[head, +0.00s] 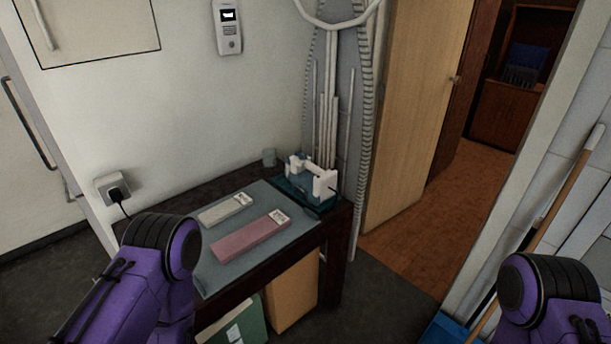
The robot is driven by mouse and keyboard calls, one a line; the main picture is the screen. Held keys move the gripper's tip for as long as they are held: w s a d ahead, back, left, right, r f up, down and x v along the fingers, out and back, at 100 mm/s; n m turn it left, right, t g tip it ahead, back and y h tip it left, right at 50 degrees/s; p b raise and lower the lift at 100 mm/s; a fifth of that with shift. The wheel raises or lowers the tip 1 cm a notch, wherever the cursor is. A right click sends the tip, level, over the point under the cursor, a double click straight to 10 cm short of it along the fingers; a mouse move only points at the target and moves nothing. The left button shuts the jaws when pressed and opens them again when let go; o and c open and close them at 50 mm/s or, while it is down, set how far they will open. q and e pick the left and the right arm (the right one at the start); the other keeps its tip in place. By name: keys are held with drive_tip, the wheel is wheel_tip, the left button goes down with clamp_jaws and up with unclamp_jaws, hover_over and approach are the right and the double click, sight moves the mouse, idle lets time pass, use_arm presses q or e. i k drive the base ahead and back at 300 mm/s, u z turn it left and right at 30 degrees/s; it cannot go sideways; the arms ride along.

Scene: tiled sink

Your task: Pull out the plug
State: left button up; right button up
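A black plug (116,195) sits in a white wall socket (106,182) low on the wall at the left. A dark cord hangs from the plug and runs down behind my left arm. My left arm is purple and black and comes up at the lower left, just below and right of the socket. Its gripper is not in view. My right arm shows at the lower right, far from the socket, and its gripper is not in view either.
A dark table (190,195) stands along the wall with a grey mat, whetstones (248,237) and a white sharpening holder (312,172). An ironing board (330,95) leans behind. A wooden door (415,100) stands open.

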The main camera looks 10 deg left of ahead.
sight(116, 193)
drive_tip(key=u, duration=1.55)
drive_tip(key=k, duration=1.25)
drive_tip(key=z, duration=1)
drive_tip(key=i, duration=1.65)
drive_tip(key=u, duration=0.75)
